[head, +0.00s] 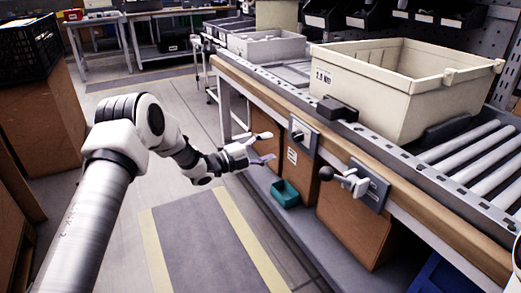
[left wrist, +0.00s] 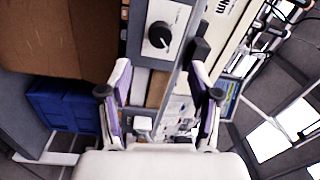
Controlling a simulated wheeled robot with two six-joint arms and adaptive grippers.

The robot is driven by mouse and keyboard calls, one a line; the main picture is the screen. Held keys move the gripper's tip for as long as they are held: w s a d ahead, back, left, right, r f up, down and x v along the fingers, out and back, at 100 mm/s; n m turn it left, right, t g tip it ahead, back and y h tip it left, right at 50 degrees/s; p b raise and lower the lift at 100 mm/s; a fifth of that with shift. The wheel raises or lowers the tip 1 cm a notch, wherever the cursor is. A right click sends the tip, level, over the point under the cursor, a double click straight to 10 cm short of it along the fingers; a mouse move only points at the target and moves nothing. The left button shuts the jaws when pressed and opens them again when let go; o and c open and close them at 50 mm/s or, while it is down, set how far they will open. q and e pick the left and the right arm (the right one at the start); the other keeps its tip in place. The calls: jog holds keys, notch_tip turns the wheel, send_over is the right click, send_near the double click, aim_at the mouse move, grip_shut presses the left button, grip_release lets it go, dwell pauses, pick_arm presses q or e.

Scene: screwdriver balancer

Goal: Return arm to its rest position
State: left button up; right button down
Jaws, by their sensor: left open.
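My left arm reaches in from the left in the head view. Its gripper (head: 268,147) is open and empty, held in the air over the aisle in front of the workbench (head: 262,88). The fingers point right, toward the bench front, apart from it. In the left wrist view the two fingers (left wrist: 161,82) stand wide apart with nothing between them in their grasp. A panel with a black dial (left wrist: 159,35) shows beyond them. My right gripper is not in view. No screwdriver or balancer can be made out.
The bench front carries a dial panel (head: 301,137) and a panel with a black-knobbed lever (head: 326,173). A beige tote (head: 385,88) sits by the rollers (head: 470,155). A teal bin (head: 285,194) is on the lower shelf. The floor mat (head: 198,235) is clear.

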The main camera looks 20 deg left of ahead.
pick_arm(q)
jog(key=v, duration=0.2)
jog(key=shift+s+a, duration=0.2)
jog(key=shift+s, duration=0.15)
jog(key=shift+f, duration=0.1)
